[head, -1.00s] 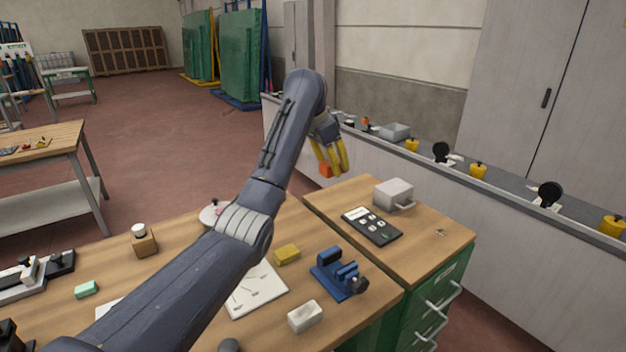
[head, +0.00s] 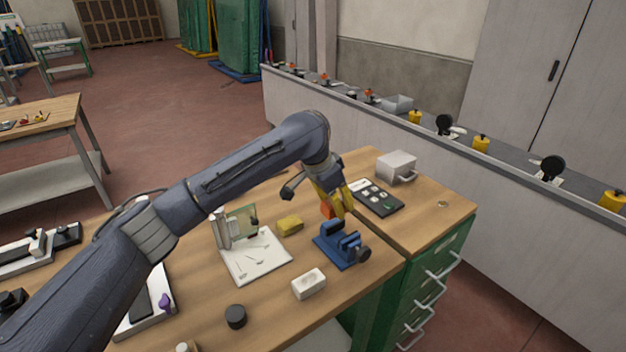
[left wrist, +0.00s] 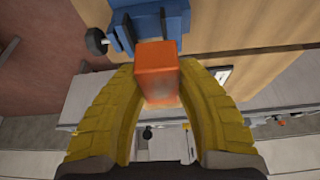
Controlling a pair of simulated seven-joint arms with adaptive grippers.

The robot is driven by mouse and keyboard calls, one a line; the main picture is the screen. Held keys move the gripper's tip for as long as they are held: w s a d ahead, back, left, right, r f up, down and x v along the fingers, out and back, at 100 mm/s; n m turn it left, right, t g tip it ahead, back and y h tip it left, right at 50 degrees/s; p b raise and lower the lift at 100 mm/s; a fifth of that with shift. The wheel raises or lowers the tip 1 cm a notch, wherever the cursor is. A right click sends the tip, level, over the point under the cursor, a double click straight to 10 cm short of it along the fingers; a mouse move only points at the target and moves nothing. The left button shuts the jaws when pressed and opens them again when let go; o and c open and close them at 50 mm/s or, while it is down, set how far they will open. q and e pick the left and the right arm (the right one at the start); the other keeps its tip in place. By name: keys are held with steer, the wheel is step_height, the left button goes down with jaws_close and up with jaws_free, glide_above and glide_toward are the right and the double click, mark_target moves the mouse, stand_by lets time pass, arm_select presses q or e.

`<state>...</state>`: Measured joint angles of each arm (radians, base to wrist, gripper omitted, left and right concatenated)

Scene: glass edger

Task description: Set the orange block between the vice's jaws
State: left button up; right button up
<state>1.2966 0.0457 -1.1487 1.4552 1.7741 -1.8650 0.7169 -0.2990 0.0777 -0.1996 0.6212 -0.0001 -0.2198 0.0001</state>
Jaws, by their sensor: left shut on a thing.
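The orange block (head: 327,210) is held between the yellow fingers of my left gripper (head: 334,204), in the air just behind the blue vice (head: 341,245) in the head view. In the left wrist view the block (left wrist: 156,70) sits between the two curved fingers (left wrist: 160,105), and the vice (left wrist: 150,20) shows just beyond it at the top. The block appears apart from the vice jaws; the exact gap is hard to tell. The vice stands on the wooden bench near its right edge. My right gripper is not in view.
A dark panel with buttons (head: 378,198) and a grey box (head: 397,167) rest on the cabinet top. A black cylinder (head: 236,317) stands in front.

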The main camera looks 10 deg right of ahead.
arm_select(q)
steer(key=shift+s+d+r, duration=0.1)
steer(key=shift+s+d, duration=0.2)
steer(key=shift+s, duration=0.05)
steer(key=shift+s+d+r, duration=0.15)
steer(key=shift+s+d, duration=0.05)
steer(key=shift+d, duration=0.3)
steer(key=shift+f, duration=2.6)
steer(key=shift+a+f, duration=0.1)
steer(key=shift+f, duration=0.6)
stand_by(0.3)
